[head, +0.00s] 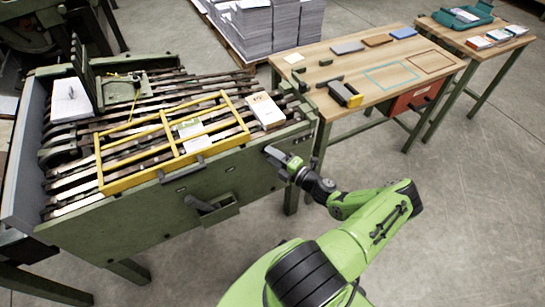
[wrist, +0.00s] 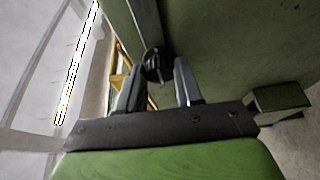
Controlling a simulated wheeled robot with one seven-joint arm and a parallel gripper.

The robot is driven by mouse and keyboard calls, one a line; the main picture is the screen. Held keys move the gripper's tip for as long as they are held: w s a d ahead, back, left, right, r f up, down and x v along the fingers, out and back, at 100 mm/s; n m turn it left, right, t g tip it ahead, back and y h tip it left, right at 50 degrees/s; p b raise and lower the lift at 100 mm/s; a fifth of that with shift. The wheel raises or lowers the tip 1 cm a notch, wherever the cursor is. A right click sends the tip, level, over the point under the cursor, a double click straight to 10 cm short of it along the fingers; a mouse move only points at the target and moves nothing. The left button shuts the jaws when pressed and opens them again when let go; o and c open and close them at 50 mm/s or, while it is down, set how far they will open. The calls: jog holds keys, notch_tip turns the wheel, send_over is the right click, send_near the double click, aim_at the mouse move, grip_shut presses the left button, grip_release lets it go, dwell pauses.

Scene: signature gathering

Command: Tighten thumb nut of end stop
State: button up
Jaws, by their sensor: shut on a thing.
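In the wrist view a black round thumb nut (wrist: 154,68) sits between the two grey fingers of my gripper (wrist: 158,84). The fingers are shut on it, and it sits against the green machine panel (wrist: 235,50). In the head view my gripper (head: 279,158) reaches the right end of the green front panel (head: 150,225), just below its top edge. There the gripper hides the nut. The end stop itself cannot be made out clearly.
A yellow frame (head: 128,184) lies over the slatted bed, with a white booklet stack (head: 266,110) to its right. A lever in a green box (head: 211,208) juts from the front panel. A wooden table (head: 420,55) with tools stands at the right. The floor on the right is clear.

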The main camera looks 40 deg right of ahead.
jog(key=o, duration=1)
jog(key=shift+o, duration=0.2)
jog(key=s+d+p, duration=0.1)
jog(key=s, duration=1.4)
jog(key=shift+s+d+p, duration=0.35)
jog(key=shift+s+p, duration=0.05)
